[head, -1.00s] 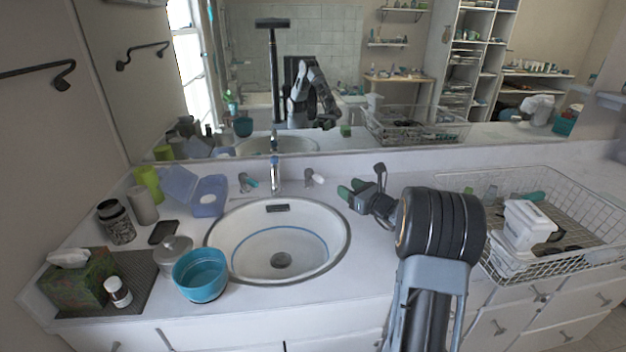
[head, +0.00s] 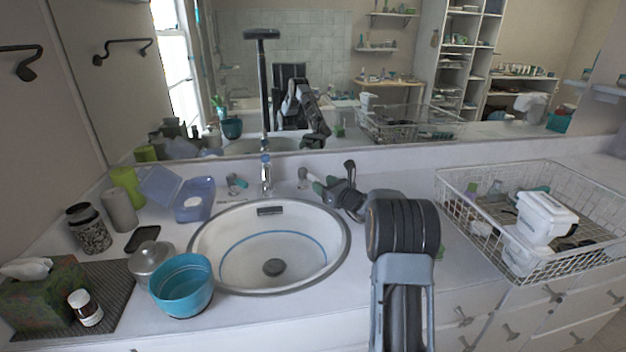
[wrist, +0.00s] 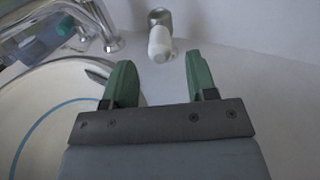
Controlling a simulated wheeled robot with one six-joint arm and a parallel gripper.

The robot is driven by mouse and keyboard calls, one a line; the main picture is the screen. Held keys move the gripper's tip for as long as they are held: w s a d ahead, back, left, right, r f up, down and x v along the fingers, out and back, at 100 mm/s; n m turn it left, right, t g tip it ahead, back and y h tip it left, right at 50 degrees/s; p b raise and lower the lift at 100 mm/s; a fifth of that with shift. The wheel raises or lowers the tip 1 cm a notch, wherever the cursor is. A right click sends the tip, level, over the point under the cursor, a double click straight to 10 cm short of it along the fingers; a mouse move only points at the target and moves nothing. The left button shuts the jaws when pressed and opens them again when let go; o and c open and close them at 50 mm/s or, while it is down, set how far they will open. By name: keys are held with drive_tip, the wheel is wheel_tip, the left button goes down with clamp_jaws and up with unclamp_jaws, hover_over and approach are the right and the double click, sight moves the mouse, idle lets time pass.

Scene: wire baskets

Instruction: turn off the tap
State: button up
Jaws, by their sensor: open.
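The chrome tap spout (head: 266,174) stands behind the white sink basin (head: 232,248). A tap handle with a teal part (head: 236,182) is left of the spout. The right tap handle (head: 304,177) is right of it; in the wrist view this handle (wrist: 160,42) is a white knob on a metal base. My gripper (head: 317,184) is close to the right handle. In the wrist view my gripper (wrist: 155,82) is open, its green fingers apart, with the white knob just beyond and between the fingertips. I cannot tell whether they touch. No water stream is visible.
A wire basket (head: 470,240) with white containers stands on the right of the counter. A teal bowl (head: 181,298), a lidded jar (head: 152,262) and a tissue box (head: 42,290) stand on the left. A mirror (head: 330,90) rises behind the counter.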

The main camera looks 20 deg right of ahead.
sight(313, 178)
drive_tip(key=shift+x, duration=2.95)
clamp_jaws()
